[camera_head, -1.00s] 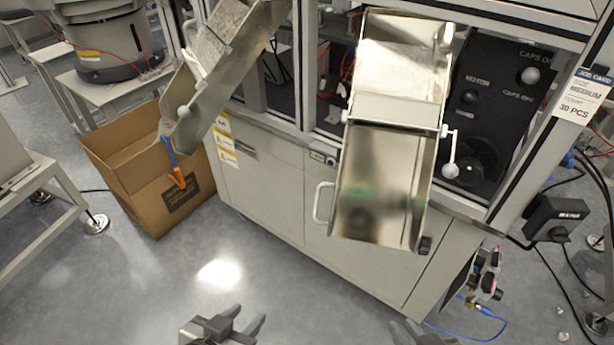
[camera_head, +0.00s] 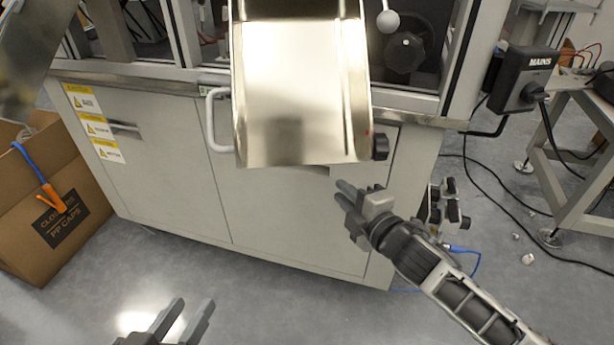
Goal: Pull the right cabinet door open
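The right cabinet door (camera_head: 285,220) is a light grey panel under the machine and looks flush with the cabinet front. Its white bar handle (camera_head: 211,125) stands upright near the door's left edge. A metal chute hangs in front and hides the upper middle of the door. My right gripper (camera_head: 342,193) is in front of the door's right part, right of the handle and well apart from it. Its fingers show a small gap and hold nothing. My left gripper (camera_head: 184,318) is low at the bottom edge, below the handle, with fingers apart and empty.
The shiny chute (camera_head: 300,90) juts out just right of the handle. A cardboard box (camera_head: 50,215) stands on the floor at the left. A second metal chute (camera_head: 30,60) hangs above it. Cables lie at the right. The floor before the doors is clear.

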